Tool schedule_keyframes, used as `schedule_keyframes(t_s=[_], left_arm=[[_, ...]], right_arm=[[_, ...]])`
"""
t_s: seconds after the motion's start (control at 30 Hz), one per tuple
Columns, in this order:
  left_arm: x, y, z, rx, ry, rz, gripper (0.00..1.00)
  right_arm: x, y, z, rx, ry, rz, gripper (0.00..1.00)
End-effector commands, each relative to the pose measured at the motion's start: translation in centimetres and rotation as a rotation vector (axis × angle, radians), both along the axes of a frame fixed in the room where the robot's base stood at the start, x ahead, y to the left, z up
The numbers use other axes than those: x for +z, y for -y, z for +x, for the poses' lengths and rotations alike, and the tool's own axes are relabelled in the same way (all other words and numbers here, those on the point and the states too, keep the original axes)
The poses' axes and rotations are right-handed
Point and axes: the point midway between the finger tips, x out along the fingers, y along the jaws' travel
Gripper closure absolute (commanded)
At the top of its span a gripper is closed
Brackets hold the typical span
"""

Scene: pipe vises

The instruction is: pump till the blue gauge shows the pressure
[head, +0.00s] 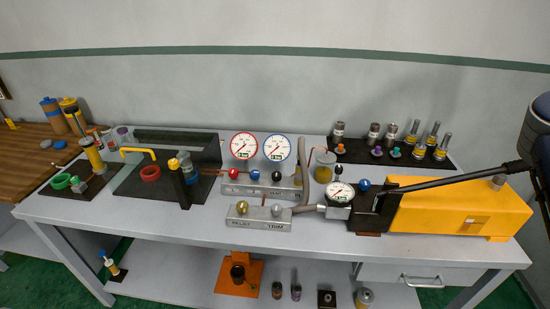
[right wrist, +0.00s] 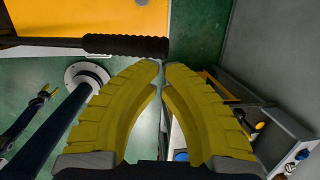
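The blue-rimmed gauge (head: 277,148) stands beside a red-rimmed gauge (head: 244,146) on a grey valve block (head: 262,189); its needle is too small to read. The yellow hand pump (head: 450,215) sits at the bench's right, with its own round dial (head: 340,193). Its long black handle (head: 460,175) slopes up to the right. In the right wrist view the handle's black grip (right wrist: 125,46) lies just beyond my right gripper (right wrist: 161,66). The gripper's yellow fingertips nearly meet, with nothing seen between them. My left gripper is out of view.
Dark fittings (head: 374,134) and yellow-banded ones stand on a black mat behind the pump. A lower grey block (head: 257,218) and a hose lie left of the pump. A clear shield and several small parts occupy the left bench. The front edge is mostly clear.

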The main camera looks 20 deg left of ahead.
Motion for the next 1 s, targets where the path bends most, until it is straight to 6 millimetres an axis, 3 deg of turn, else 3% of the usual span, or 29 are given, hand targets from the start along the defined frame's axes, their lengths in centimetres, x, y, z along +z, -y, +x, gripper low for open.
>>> schedule_keyframes(t_s=[0.1, 0.3, 1.0], left_arm=[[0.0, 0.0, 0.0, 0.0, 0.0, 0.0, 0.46], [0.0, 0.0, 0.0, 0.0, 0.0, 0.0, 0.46], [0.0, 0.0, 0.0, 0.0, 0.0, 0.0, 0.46]], right_arm=[[1.6, -2.0, 0.8, 0.05, 0.044, 0.062, 1.0], [2.2, -3.2, 1.2, 0.081, 0.07, 0.098, 1.0], [-3.7, -3.2, 1.2, 0.08, 0.068, 0.095, 1.0]])
